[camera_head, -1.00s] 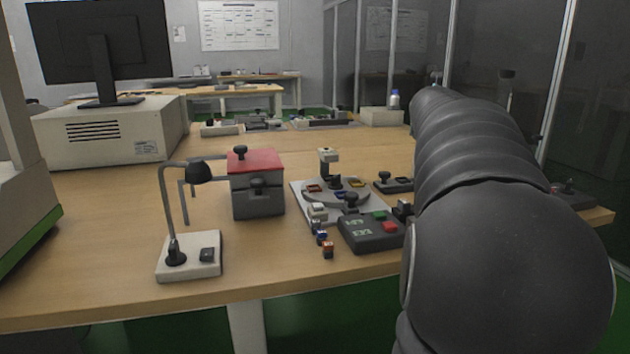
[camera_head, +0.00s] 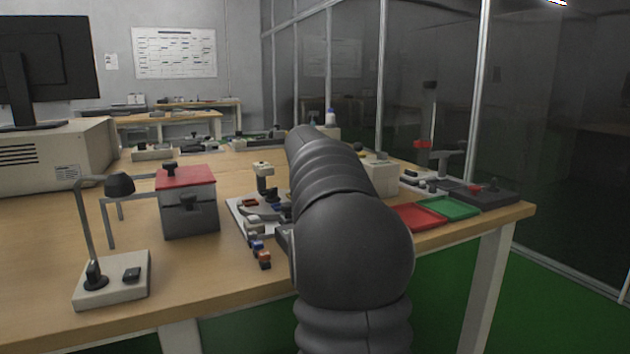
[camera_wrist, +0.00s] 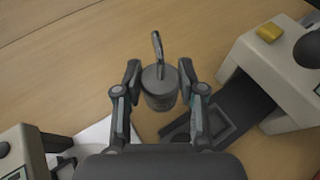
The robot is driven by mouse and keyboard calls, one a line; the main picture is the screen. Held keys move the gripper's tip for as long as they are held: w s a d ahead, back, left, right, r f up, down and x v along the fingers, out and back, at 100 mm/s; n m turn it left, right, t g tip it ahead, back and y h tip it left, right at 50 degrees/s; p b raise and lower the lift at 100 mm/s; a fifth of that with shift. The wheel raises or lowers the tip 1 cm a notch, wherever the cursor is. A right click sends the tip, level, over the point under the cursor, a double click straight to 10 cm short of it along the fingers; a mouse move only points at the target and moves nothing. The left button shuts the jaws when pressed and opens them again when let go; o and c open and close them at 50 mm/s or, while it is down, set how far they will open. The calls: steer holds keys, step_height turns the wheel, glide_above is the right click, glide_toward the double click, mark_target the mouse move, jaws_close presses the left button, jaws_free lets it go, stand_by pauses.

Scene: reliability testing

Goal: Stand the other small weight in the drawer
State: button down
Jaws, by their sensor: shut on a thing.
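In the wrist view my gripper (camera_wrist: 160,72) is shut on a dark grey cylindrical weight (camera_wrist: 159,98) with a thin upright hook or stem on top. The weight hangs between the two fingers with wooden table around it; its height above the table is hard to tell. To the right, a dark drawer-like part (camera_wrist: 246,101) juts out from a beige device (camera_wrist: 278,72). The weight is apart from it, to its left. No second weight can be made out. In the head view my arm hides my gripper and the weight.
A beige box (camera_head: 380,175) stands right of my arm, with a red tray (camera_head: 413,217) and a green tray (camera_head: 448,208) near the table edge. A red-lidded box (camera_head: 188,208) and a lamp (camera_head: 112,278) stand left. Small coloured blocks (camera_head: 262,255) lie near the front edge.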

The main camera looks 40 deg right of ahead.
steer(key=shift+f+b, duration=1)
steer(key=shift+f, duration=0.85)
steer(key=shift+f, duration=0.2)
steer(key=c, duration=0.7)
jaws_free()
